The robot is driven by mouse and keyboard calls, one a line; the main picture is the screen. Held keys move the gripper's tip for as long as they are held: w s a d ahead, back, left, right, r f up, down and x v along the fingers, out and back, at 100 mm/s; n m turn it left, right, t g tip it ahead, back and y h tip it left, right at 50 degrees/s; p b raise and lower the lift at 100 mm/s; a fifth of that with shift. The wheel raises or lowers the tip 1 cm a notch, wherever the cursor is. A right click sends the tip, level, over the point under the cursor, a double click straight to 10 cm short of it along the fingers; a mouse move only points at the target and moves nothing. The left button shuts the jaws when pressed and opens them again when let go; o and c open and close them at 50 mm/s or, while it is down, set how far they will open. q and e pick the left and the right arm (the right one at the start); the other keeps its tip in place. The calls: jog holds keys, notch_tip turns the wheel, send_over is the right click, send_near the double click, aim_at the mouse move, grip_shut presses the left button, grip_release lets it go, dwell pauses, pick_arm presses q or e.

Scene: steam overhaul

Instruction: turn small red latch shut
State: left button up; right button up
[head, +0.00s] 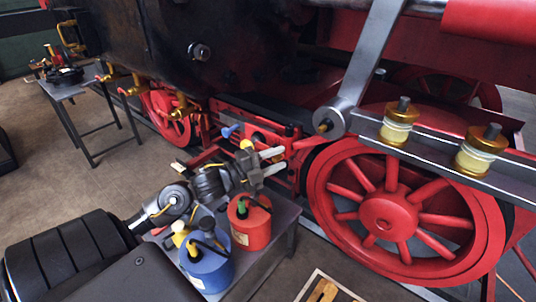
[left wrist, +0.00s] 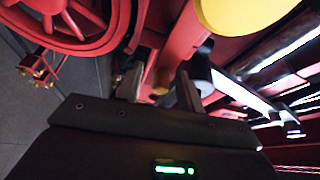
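My left gripper (head: 277,161) reaches in from the left in the head view, in front of the red frame beside the big wheel. Its two pale fingers are apart and nothing shows held between them. In the left wrist view the fingers of the left gripper (left wrist: 158,90) are also apart, pointing toward a red bar (left wrist: 170,48) on the engine. A short red bar (head: 307,143) lies just beyond the fingertips in the head view; I cannot tell whether it is the small red latch. No contact is clear. My right gripper is not in view.
A yellow knob (head: 247,144) and a blue knob (head: 230,130) are close to the gripper. A red can (head: 250,228) and a blue can (head: 207,266) stand on a low table below the arm. The spoked red wheel (head: 388,212) is to the right.

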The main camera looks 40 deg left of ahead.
pick_arm(q)
jog(key=b+v, duration=0.3)
jog(key=v, duration=0.7)
jog(key=shift+s, duration=0.35)
jog(key=shift+a+f, duration=0.15)
jog(key=shift+a, duration=0.05)
